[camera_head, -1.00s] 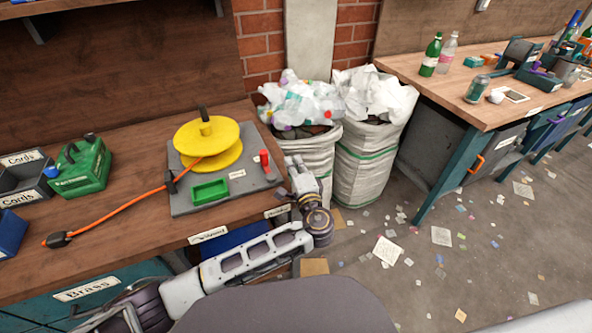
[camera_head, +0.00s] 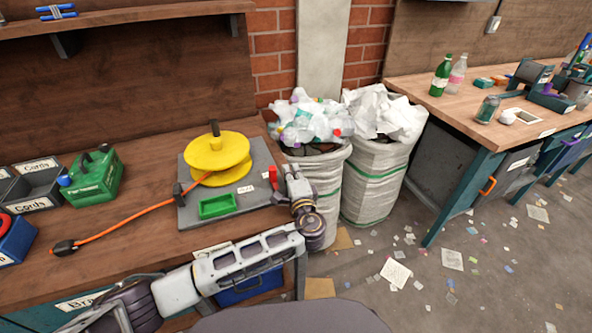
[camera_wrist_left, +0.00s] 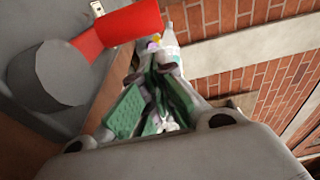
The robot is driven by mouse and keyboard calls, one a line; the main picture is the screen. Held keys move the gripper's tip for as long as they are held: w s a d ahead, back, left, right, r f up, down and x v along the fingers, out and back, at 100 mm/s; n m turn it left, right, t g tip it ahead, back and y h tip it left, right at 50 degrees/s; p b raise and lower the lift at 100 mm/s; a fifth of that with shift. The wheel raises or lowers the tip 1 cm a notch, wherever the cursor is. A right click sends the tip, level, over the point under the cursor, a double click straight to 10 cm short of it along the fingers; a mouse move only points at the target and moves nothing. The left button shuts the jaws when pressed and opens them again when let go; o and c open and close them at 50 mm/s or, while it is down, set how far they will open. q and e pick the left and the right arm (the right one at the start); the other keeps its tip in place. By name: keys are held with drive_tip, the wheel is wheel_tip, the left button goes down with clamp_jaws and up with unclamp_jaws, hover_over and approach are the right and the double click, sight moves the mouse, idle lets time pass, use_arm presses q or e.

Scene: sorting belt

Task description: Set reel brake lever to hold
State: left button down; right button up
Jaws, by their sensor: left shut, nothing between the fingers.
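The yellow cable reel (camera_head: 216,155) stands on a grey base plate (camera_head: 262,152) on the left wooden bench. The red brake lever (camera_head: 273,175) stands at the right side of the plate, close to a small white label. In the left wrist view the red lever (camera_wrist_left: 122,27) shows large at the upper left, joined to a grey round pivot (camera_wrist_left: 62,77). My left gripper (camera_head: 289,172) is just right of the lever, at the plate's right edge. In the left wrist view its green-padded fingers (camera_wrist_left: 158,72) are shut and empty, with the lever beside them, not between them. My right gripper is out of view.
A green tray (camera_head: 217,206) sits on the plate's front. An orange cord (camera_head: 130,214) runs left to a plug. A green canister (camera_head: 95,178) and grey bins stand left. Filled white sacks (camera_head: 372,185) stand right of the bench, close to my gripper.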

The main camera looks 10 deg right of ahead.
use_arm(q)
drive_tip(key=shift+s+a, duration=0.3)
drive_tip(key=shift+a, duration=0.45)
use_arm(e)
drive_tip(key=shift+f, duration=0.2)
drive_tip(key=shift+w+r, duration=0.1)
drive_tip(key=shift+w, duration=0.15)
use_arm(q)
drive_tip(key=shift+a, duration=0.1)
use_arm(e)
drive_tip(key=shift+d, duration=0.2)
